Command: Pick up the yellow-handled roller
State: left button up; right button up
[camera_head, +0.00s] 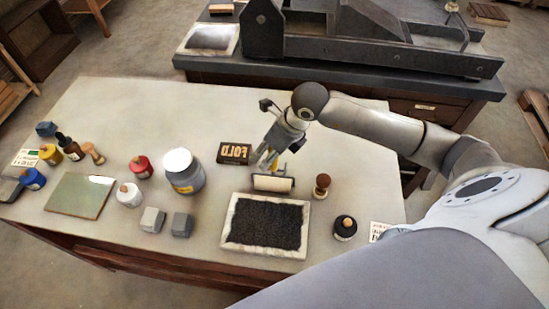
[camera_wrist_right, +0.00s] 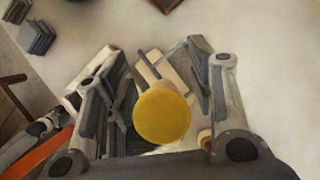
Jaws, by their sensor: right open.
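The yellow-handled roller has a pale cylinder (camera_head: 273,183) that lies just behind the dark-filled tray (camera_head: 267,223) on the table. My right gripper (camera_head: 267,157) points down over its handle from behind and hides part of it. In the right wrist view the round yellow end of the handle (camera_wrist_right: 162,117) faces the camera, between the two spread fingers of the right gripper (camera_wrist_right: 157,80). The pale roller frame shows beyond it. The jaws are open; whether a finger touches the handle cannot be told. My left gripper is out of view.
A wooden-knobbed tool (camera_head: 322,183) and a dark bottle (camera_head: 345,227) are to the right. A large jar (camera_head: 184,172), small bottles and grey blocks (camera_head: 152,220) are to the left. A press stands on the bench behind.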

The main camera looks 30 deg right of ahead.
jog(key=shift+w+a+f, duration=0.1)
jog(key=shift+w+f, duration=0.05)
jog(key=shift+f, duration=0.2)
jog(key=shift+c, duration=0.4)
jog(key=c, duration=1)
jog(key=shift+r, duration=0.15)
